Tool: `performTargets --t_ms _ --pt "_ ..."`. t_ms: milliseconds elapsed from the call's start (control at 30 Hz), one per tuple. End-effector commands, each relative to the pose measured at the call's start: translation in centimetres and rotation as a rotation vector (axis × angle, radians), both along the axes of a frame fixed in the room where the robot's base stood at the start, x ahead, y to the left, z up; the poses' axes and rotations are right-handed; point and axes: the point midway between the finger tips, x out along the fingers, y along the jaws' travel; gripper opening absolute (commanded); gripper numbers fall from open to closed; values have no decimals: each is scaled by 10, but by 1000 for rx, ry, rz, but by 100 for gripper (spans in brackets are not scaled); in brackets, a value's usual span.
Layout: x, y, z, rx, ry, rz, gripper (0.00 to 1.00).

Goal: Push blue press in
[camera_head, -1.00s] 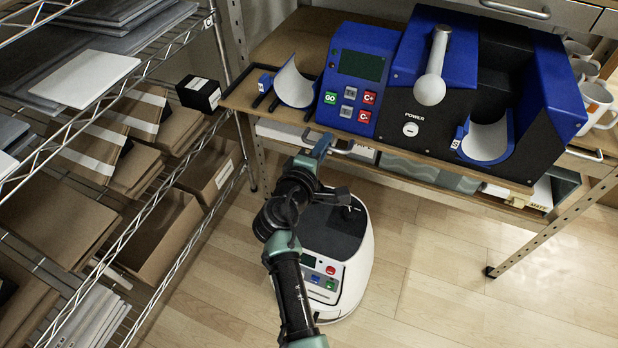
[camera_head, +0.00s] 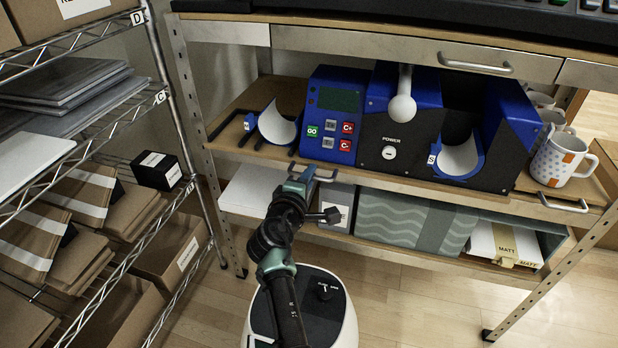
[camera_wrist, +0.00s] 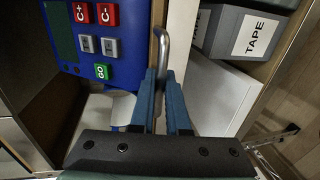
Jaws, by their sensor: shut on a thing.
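The blue press (camera_head: 405,125) sits on a wooden board (camera_head: 228,140) under the worktop. It has a blue and black body, a white ball-ended lever, a display panel with GO and C buttons, and curved white mug cradles. Its upper part is partly hidden by the worktop. A metal bar handle (camera_head: 327,179) is on the board's front edge at left. My gripper (camera_head: 303,176) is at this handle. In the wrist view my gripper (camera_wrist: 162,100) is shut on the handle (camera_wrist: 160,60), with one blue finger on each side. The press's button panel (camera_wrist: 92,40) shows at left there.
White mugs (camera_head: 563,160) stand right of the press, behind a second handle (camera_head: 563,205). The worktop's drawer front (camera_head: 400,48) is above. Boxes (camera_head: 415,222) fill the lower shelf. A wire rack (camera_head: 160,98) with a black box (camera_head: 158,170) stands close at left.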

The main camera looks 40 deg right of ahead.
Motion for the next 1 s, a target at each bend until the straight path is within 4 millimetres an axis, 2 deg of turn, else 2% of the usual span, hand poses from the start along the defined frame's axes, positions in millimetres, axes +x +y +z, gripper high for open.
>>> performTargets --t_ms 200,233,400,767,1000 --pt "-1 -2 2 -2 -1 -6 0" --pt "-1 -2 2 -2 -1 -6 15" --pt "-1 -1 1 -1 -1 -4 44" --pt "-2 3 1 0 0 -1 44" --pt "-21 27 10 1 0 2 44"
